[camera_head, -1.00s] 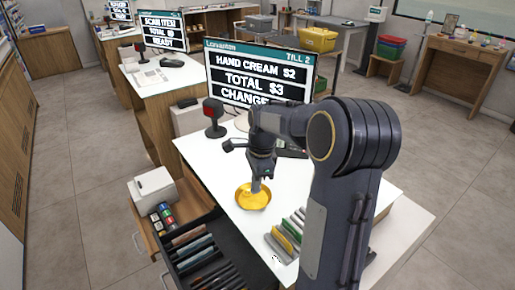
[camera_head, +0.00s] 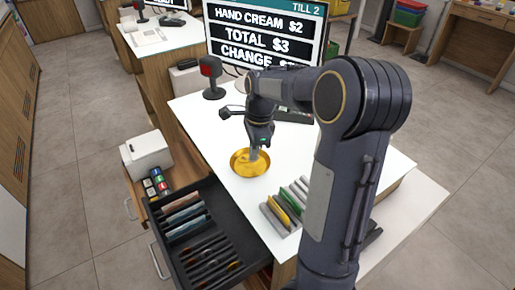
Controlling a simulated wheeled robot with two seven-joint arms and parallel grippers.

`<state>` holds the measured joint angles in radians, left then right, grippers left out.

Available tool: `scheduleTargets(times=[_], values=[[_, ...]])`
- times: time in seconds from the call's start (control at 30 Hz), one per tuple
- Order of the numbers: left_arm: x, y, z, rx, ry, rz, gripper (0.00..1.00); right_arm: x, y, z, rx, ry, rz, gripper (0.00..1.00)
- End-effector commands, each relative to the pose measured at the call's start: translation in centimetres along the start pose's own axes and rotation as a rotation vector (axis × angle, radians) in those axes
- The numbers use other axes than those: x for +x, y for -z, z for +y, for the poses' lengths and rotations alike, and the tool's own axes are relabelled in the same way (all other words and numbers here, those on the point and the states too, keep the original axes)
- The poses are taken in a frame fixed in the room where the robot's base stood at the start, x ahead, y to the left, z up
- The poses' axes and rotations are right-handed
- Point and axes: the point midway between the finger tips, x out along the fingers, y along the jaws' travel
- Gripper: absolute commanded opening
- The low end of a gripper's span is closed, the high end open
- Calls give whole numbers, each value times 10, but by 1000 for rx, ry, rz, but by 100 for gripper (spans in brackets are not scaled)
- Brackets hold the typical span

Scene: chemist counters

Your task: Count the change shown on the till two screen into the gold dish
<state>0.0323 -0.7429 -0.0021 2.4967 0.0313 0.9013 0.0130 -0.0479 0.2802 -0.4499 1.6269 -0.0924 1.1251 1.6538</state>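The till two screen (camera_head: 262,32) reads HAND CREAM $2, TOTAL $3 and CHANGE, with the change figure mostly hidden behind my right arm. The round gold dish (camera_head: 240,168) sits on the white counter below the screen. My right gripper (camera_head: 254,153) points down at the dish, its fingertips at or just above the bowl. It is too small to tell whether the fingers are apart or hold anything. The open dark cash drawer (camera_head: 229,232) has slots with notes and, nearer the front, darker compartments whose contents are unclear. My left gripper is out of view.
A rack of coloured packets (camera_head: 283,212) stands right of the dish. A scanner (camera_head: 212,75) on a stand is at the counter's back left. White counter is clear around the dish.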

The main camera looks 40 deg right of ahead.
Motion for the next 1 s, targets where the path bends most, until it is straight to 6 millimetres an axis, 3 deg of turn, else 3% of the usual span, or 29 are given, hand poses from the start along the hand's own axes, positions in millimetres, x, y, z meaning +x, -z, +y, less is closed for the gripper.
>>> scheduleTargets(times=[0.27,0.5,0.77,1.0], values=[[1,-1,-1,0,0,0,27,2,-1,0,1,0,0,0],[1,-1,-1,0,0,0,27,2,-1,0,1,0,0,27],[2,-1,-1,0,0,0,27,1,-1,0,1,1,-1,27],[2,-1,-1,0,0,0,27,-31,-1,-1,1,5,-2,27]])
